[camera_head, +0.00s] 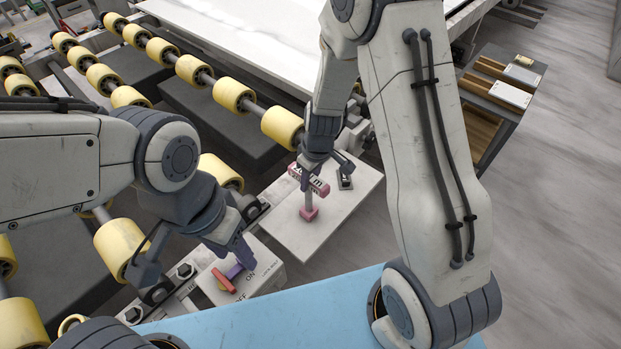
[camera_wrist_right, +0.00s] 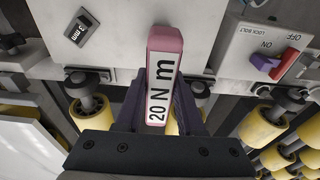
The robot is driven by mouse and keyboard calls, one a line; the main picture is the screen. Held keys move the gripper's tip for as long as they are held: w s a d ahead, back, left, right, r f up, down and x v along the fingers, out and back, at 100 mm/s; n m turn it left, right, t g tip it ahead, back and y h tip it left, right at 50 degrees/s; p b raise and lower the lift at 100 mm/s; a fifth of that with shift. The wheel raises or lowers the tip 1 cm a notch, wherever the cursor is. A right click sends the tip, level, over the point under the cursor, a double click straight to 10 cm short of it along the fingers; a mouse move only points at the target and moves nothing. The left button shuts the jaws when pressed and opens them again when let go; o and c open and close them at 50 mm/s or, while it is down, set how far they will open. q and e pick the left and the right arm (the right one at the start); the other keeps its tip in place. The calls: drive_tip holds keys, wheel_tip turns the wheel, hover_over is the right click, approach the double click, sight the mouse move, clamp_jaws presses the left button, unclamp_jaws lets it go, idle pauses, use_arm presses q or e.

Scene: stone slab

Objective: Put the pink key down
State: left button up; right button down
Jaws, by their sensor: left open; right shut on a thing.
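The pink key (camera_head: 312,186) has a pink bar with a white label, a grey shaft and a pink lower end. It stands roughly upright over a pale plate (camera_head: 292,231); I cannot tell whether its lower end touches. My right gripper (camera_head: 311,172) is shut on its upper bar. In the right wrist view the key (camera_wrist_right: 164,78) reads "20 N m" and sits between the fingers (camera_wrist_right: 160,103). My left gripper (camera_head: 197,266) is open above the switch box (camera_head: 268,271), with one finger close to the red and purple lever (camera_head: 224,280).
A small black-and-white piece (camera_head: 345,181) is on the plate, right of the key. Yellow rollers (camera_head: 281,127) and a white slab (camera_head: 262,45) lie behind. A blue surface (camera_head: 300,318) is in front. A side table with trays (camera_head: 510,95) stands at the right.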

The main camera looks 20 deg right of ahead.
drive_tip(key=shift+f, duration=0.1)
drive_tip(key=c, duration=0.9)
unclamp_jaws()
drive_tip(key=shift+f, duration=0.1)
drive_tip(key=shift+c, duration=0.2)
drive_tip(key=o, duration=0.4)
wheel_tip(320, 180, up, 12)
drive_tip(key=s+d, duration=0.1)
drive_tip(key=shift+g, duration=0.7)
drive_tip(key=s+a+r, duration=0.2)
drive_tip(key=s+a, duration=0.1)
drive_tip(key=s, duration=0.4)
drive_tip(key=s+a+r, duration=0.3)
drive_tip(key=s, duration=0.5)
drive_tip(key=s+a+r, duration=0.2)
drive_tip(key=s+a, duration=0.1)
drive_tip(key=s, duration=0.4)
drive_tip(key=shift+s+a+r+p, duration=0.25)
drive_tip(key=shift+s+r+p, duration=0.1)
drive_tip(key=shift+r+p, duration=0.05)
